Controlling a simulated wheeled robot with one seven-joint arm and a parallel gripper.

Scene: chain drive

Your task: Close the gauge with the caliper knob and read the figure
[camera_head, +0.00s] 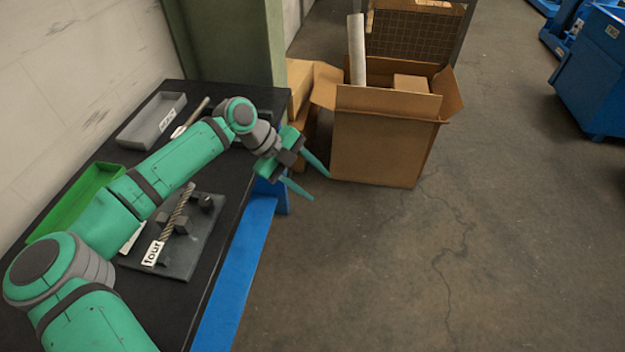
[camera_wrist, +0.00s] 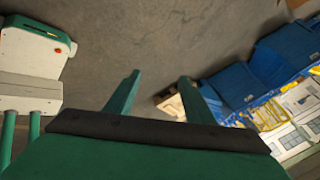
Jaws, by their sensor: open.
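My gripper (camera_head: 309,176) is open and empty, held out past the table's right edge, over the floor in front of the cardboard box. Its two green fingers (camera_wrist: 157,92) also show spread apart in the wrist view. A dark plate (camera_head: 187,250) on the black table carries a twisted, rope-like rod (camera_head: 176,213), small dark blocks and a black knob-like part (camera_head: 206,203). A white label reading "four" (camera_head: 153,253) is at the plate's near end. I cannot tell whether the knob-like part is the caliper knob. No gauge figure is readable. My arm hides part of the table.
A grey tray (camera_head: 133,136) and a green tray (camera_head: 60,206) lie on the black table (camera_head: 240,172) by the wall. An open cardboard box (camera_head: 375,150) stands on the floor beside a green pillar (camera_head: 235,45). The floor to the right is clear up to blue bins (camera_head: 595,85).

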